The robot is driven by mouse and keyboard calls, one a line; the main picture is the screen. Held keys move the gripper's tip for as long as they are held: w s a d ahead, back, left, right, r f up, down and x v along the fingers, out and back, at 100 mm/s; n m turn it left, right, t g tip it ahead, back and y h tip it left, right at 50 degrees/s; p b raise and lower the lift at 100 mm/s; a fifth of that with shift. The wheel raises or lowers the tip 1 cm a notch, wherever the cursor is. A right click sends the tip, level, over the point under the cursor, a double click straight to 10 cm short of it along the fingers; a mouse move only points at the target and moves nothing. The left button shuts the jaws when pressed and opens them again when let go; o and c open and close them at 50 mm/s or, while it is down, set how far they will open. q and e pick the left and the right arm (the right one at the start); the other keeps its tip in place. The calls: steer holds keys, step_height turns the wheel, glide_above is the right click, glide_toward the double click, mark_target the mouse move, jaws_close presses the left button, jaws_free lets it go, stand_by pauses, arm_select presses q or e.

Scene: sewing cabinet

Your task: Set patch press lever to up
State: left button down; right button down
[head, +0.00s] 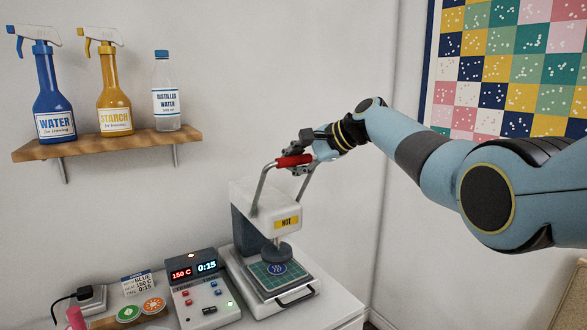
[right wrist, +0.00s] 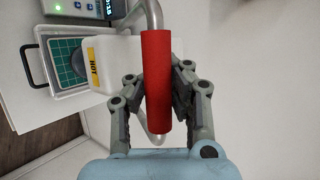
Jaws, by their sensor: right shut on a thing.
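The patch press (head: 265,215) is a white machine with a yellow HOT label, standing on the white counter. Its lever (head: 264,186) is a bent grey metal frame with a red grip (head: 294,160), and it stands raised above the press head. My right gripper (head: 298,162) is shut on the red grip, which also shows between the fingers in the right wrist view (right wrist: 157,85). The round platen (head: 277,251) hangs over a green gridded pad (head: 262,277) that bears a blue round patch (head: 275,268). My left gripper is not in view.
A control box (head: 203,290) reading 150 C and 0:15 stands left of the press. A label card (head: 137,283) and round patches (head: 128,313) lie farther left. A wooden shelf (head: 110,143) with bottles hangs above. The wall beside the press is clear.

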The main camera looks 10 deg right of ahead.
steer(key=shift+w+d+r, duration=0.1)
steer(key=shift+w+r, duration=0.25)
steer(key=shift+r, duration=0.25)
steer(key=c, duration=1.9)
jaws_free()
steer(key=o, duration=0.7)
steer(key=shift+s+d+r, duration=0.2)
steer(key=shift+s+d, duration=0.15)
steer(key=shift+s, duration=0.25)
steer(key=shift+c, duration=0.2)
steer(key=shift+o, duration=0.6)
steer(key=shift+a+f, duration=0.1)
steer(key=shift+w+a+f, duration=0.15)
steer(key=shift+f, duration=0.05)
steer(key=v, duration=1.2)
